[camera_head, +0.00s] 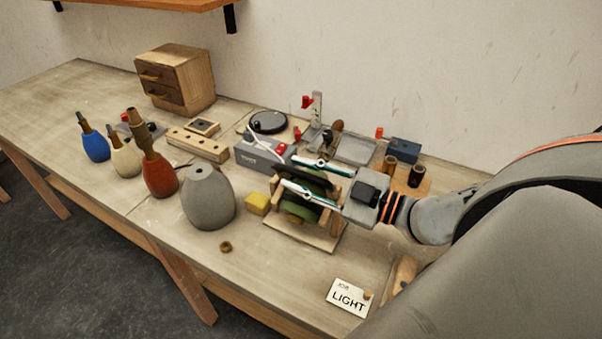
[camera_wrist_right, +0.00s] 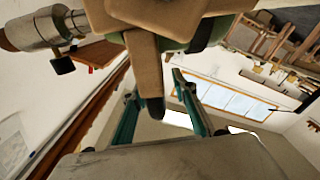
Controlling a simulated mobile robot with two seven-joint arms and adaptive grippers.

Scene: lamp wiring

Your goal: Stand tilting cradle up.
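The tilting cradle (camera_head: 322,241) is a wooden frame on a flat base near the front middle of the bench. A dark green rounded body (camera_head: 297,209) sits in it. My right gripper (camera_head: 284,172) reaches in from the right, over the cradle, with its two teal fingers apart. In the right wrist view, a brown wooden bar (camera_wrist_right: 148,75) of what looks like the cradle lies between the spread fingers (camera_wrist_right: 158,100); I see gaps beside it. The fingers hide part of the cradle, so its exact tilt is hard to tell. My left gripper is not in view.
A grey lamp base (camera_head: 208,198) and a yellow block (camera_head: 257,203) stand close left of the cradle. A grey box (camera_head: 262,155) and metal tray (camera_head: 356,149) are behind it. A LIGHT card (camera_head: 348,297) lies at the front right. The front strip is mostly clear.

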